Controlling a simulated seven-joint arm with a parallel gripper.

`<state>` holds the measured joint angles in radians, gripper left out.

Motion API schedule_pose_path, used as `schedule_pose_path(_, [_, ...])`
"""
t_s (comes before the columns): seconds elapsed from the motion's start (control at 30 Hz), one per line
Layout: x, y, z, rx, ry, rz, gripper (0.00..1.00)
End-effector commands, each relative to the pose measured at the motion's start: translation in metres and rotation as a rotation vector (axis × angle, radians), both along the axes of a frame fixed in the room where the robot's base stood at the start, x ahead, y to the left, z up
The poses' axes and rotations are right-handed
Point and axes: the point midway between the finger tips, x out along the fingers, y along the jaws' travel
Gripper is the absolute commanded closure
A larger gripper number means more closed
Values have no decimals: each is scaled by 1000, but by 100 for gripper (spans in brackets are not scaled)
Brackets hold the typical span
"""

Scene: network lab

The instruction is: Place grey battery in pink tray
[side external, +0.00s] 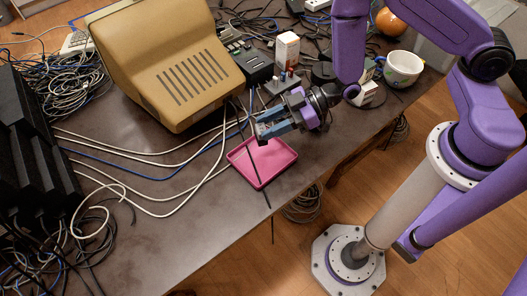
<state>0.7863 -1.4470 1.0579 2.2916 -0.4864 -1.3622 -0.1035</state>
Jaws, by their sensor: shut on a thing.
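The pink tray (262,180) lies near the table's front edge, and its floor looks empty apart from a dark cable crossing its view. My gripper (262,125) is above the tray's back edge, with its blue-grey fingers pointing left. It is shut on a small greyish thing, which I take to be the grey battery. The fingers mostly hide it, so its shape is hard to make out. No other grey battery is clear in view.
A tan monitor casing (165,60) stands behind left of the tray. White and blue cables (150,165) run across the table to its left. A white box (287,50), dark devices and a patterned cup (402,69) stand behind.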

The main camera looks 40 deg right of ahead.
Motion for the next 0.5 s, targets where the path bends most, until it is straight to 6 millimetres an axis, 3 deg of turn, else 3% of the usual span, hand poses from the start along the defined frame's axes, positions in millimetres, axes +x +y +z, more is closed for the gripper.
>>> schedule_pose_path(0.23, [-1,0,-31,-1,3,1,95])
schedule_pose_path(0.5, [-1,0,-50,-1,2,1,95])
